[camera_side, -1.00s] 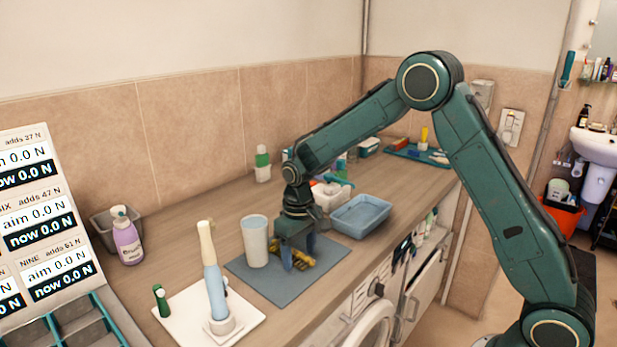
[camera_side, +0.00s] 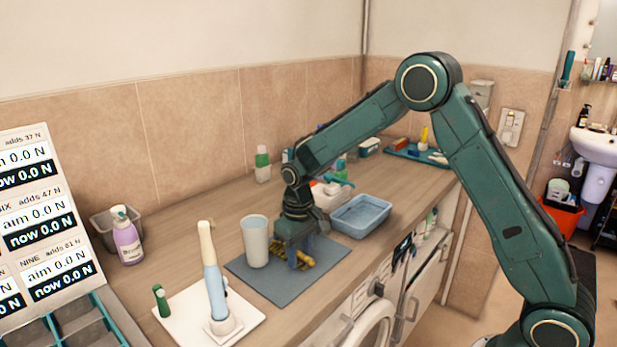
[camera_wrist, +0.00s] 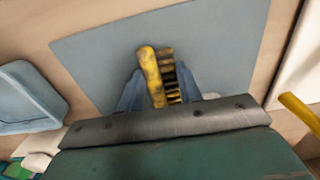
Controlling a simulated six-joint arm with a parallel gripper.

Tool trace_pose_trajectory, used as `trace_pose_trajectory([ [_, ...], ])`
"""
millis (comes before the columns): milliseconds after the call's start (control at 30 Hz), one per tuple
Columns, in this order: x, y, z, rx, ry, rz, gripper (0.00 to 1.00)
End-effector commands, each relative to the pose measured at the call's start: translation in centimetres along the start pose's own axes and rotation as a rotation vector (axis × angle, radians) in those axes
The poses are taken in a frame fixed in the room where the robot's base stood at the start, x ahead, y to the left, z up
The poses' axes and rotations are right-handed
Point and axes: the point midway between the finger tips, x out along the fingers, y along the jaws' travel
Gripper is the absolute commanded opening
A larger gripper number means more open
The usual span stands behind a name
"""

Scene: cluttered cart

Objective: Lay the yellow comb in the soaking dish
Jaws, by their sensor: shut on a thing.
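The yellow comb (camera_side: 308,262) lies at the grey mat (camera_side: 270,287), partly hidden by my gripper (camera_side: 301,262) in the side view. In the wrist view the comb (camera_wrist: 152,75) shows a yellow spine and dark teeth, between the blue fingers of my gripper (camera_wrist: 160,95). My gripper is shut on it, pointing down. I cannot tell whether the comb touches the mat. The soaking dish appears to be the blue rectangular dish (camera_side: 345,226), just beyond the mat; it also shows at the left of the wrist view (camera_wrist: 62,108). It looks empty of objects.
A pale cup (camera_side: 256,242) stands on the mat close beside my gripper. A white tray (camera_side: 185,325) with an upright pale-blue handled tool (camera_side: 213,280) is nearer the camera. A purple bottle (camera_side: 128,240) stands at left.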

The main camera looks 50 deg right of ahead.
Motion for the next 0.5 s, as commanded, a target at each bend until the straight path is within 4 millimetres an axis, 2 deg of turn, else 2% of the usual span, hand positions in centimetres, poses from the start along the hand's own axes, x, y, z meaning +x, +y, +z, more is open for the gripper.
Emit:
trace_pose_trajectory([
  [267, -0.6, 0.0, -0.1, 0.0, 0.002, 0.0, 0.1],
  [500, -3.1, 0.0, -0.1, 0.0, 0.005, 0.0, 0.1],
])
